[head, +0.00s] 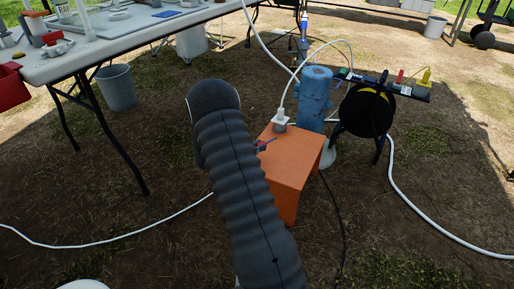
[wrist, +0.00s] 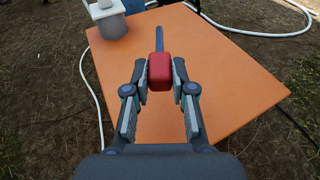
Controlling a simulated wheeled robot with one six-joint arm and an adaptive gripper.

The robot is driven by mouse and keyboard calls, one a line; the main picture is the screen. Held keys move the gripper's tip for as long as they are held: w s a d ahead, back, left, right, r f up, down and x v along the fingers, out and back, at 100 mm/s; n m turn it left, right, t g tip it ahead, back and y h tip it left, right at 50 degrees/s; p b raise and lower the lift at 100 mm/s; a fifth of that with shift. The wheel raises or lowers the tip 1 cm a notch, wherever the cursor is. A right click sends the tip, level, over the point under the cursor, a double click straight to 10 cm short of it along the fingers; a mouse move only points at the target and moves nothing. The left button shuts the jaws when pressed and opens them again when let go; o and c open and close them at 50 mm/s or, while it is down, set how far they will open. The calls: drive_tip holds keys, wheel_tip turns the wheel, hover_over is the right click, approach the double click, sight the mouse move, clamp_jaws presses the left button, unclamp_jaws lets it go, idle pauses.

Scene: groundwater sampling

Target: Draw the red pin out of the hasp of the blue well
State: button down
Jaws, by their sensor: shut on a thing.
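My gripper (wrist: 160,76) is shut on the red block-shaped head of the pin (wrist: 160,70) in the wrist view. The pin's dark blue shank (wrist: 159,38) points away from the gripper, with nothing seen around its end. The orange box top lies below it. In the head view a small bit of red and blue (head: 263,144) shows just right of my arm, over the box; my arm hides most of the gripper. The blue well (head: 315,98) stands upright behind the box. Its hasp is too small or hidden to make out.
The orange box (head: 292,158) carries a white-and-grey fitting (head: 280,123) with a white hose at its back left corner. A black reel (head: 368,108) and a shelf of small items (head: 395,87) stand right of the well. A white table (head: 120,38) is at upper left.

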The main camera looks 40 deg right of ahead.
drive_tip(key=shift+f+b, duration=1.55)
drive_tip(key=shift+f, duration=1.5)
drive_tip(key=c, duration=0.9)
unclamp_jaws()
drive_tip(key=shift+f, duration=0.1)
drive_tip(key=shift+a, duration=0.1)
drive_tip(key=v, duration=1.2)
